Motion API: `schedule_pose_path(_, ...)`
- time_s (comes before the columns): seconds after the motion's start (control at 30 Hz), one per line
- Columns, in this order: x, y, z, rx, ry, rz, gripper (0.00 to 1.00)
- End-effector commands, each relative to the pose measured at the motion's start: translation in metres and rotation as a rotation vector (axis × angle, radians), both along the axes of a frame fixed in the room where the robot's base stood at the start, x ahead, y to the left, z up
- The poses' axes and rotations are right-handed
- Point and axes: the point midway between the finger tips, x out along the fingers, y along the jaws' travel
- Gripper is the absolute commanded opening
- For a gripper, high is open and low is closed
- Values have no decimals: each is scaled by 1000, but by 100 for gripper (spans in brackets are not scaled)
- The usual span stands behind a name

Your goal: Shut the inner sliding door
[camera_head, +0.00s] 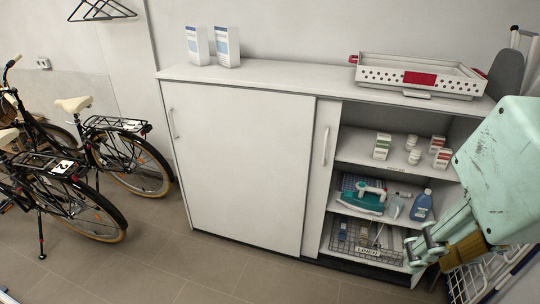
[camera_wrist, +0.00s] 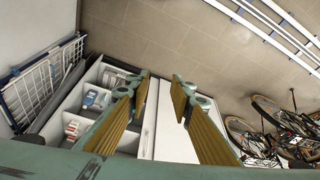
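A white cabinet (camera_head: 272,71) stands against the wall with two sliding doors. The outer door (camera_head: 240,165) covers its left and middle. The inner door (camera_head: 319,175) shows as a narrow strip behind the outer door's right edge, with a vertical handle (camera_head: 326,147); the rest of it is hidden. The right side is open, showing shelves. My gripper (camera_head: 412,254) is in front of the cabinet's lower right, apart from the handle. In the wrist view my gripper (camera_wrist: 161,78) is open with nothing between its fingers, and the white doors (camera_wrist: 171,130) show beyond them.
The shelves hold small boxes and bottles (camera_head: 413,157), a teal iron (camera_head: 362,196), a blue bottle (camera_head: 422,205) and a wire basket (camera_head: 368,240). A white tray (camera_head: 420,75) sits on top. A rack (camera_head: 470,281) stands at right, bicycles (camera_head: 90,165) at left. Floor in front is clear.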

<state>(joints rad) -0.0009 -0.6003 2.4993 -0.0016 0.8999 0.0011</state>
Motion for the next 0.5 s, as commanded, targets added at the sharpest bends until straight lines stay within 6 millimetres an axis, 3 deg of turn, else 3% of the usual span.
schedule_pose_path(0.27, 14, 0, 7, 0, 0, -2, 20)
schedule_pose_path(0.5, 50, -1, 22, -2, -1, -8, 20)
